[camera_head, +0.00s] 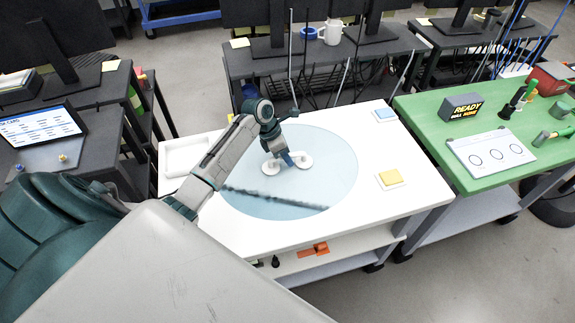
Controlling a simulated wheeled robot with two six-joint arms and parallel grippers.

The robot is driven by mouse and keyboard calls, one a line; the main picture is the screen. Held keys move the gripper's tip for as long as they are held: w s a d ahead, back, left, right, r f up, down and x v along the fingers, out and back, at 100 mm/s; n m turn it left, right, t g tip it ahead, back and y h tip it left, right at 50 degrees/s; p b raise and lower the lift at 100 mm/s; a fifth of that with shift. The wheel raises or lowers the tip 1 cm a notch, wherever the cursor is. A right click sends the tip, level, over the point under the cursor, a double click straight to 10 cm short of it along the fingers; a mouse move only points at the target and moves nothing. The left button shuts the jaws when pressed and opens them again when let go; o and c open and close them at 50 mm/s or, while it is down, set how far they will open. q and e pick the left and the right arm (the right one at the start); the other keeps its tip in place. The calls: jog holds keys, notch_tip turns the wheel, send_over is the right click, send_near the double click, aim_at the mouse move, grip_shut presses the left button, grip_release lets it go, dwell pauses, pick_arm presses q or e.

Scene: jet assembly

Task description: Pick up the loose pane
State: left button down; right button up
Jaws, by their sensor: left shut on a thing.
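The pane (335,170) is a large round sheet of pale blue see-through glass at the white table. A suction lifter with two white cups (303,160) sits on the pane near its middle. My left gripper (284,155) reaches in from the left and is shut on the lifter's blue handle, between the two cups. A dark blurred streak crosses the lower part of the pane. I cannot tell whether the pane rests on the table or is slightly raised. My right gripper is not in view.
The white table (415,195) carries a yellow block (390,178), a small blue block (385,114) and a shallow white tray (186,155). A green bench (440,120) with tools and a sign stands at right. Dark desks with monitors stand behind and at left.

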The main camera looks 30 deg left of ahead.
pick_arm(q)
jog(key=shift+w+r, duration=0.1)
jog(key=shift+r, duration=0.05)
jog(key=shift+r, duration=0.35)
notch_tip(320, 180, up, 9)
jog(key=shift+r+b, duration=0.1)
jog(key=shift+b, duration=0.7)
jog(key=c, duration=2)
grip_release()
grip_shut()
